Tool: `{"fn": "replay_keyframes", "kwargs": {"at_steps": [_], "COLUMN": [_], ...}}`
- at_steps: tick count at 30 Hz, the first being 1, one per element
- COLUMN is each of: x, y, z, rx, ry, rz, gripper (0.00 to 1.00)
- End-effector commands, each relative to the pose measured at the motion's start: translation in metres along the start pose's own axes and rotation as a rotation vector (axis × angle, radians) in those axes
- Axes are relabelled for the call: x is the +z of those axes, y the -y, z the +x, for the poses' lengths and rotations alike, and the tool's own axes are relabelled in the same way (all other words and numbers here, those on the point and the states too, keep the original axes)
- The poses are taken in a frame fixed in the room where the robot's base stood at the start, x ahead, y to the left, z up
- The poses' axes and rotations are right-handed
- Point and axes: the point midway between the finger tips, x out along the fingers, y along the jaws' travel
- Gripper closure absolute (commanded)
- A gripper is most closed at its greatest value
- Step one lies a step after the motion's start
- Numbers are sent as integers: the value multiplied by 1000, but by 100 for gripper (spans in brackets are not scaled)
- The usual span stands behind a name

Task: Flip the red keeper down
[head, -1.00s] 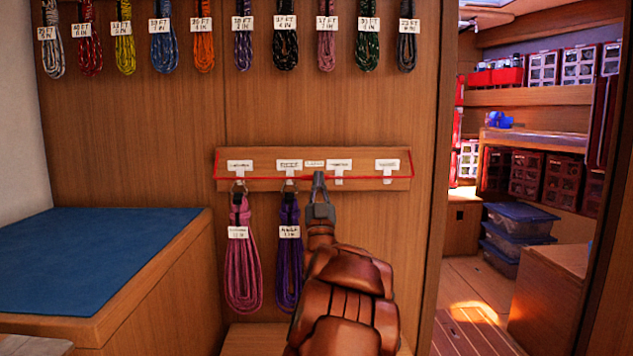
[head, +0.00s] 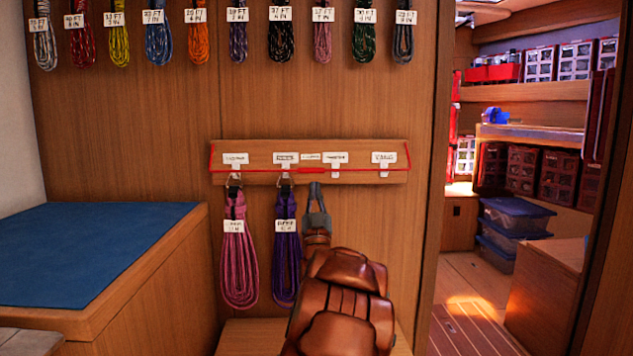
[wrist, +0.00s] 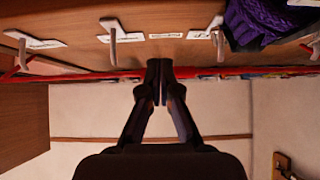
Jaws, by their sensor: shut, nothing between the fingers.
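The red keeper (head: 311,170) is a thin red bar with a thicker middle part. It runs across the lower front of the wooden peg rail (head: 360,178), in front of the white hooks (head: 335,168), with short arms rising at both ends. My gripper (head: 315,186) is shut and empty, just below the keeper's middle at the rail's lower edge. In the wrist view the closed fingertips (wrist: 165,66) overlap the red keeper (wrist: 100,76); I cannot tell whether they touch it.
A pink coil (head: 238,262) and a purple coil (head: 286,255) hang from the left hooks, the purple one close beside my gripper. Several coils hang in a row above. A blue-topped bunk (head: 90,250) is at left, and a doorway opens at right.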

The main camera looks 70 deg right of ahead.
Motion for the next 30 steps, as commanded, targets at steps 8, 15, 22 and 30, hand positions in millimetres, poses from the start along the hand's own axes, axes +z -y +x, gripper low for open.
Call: {"fn": "replay_keyframes", "kwargs": {"at_steps": [8, 15, 22, 30], "x": [9, 14, 12, 11], "y": [10, 13, 12, 12], "z": [-43, -60, -59, -58], "rx": [-7, -10, -9, -9], "ry": [-31, -40, -44, -45], "rz": [2, 4, 3, 3], "gripper": [100, 100, 100, 100]}}
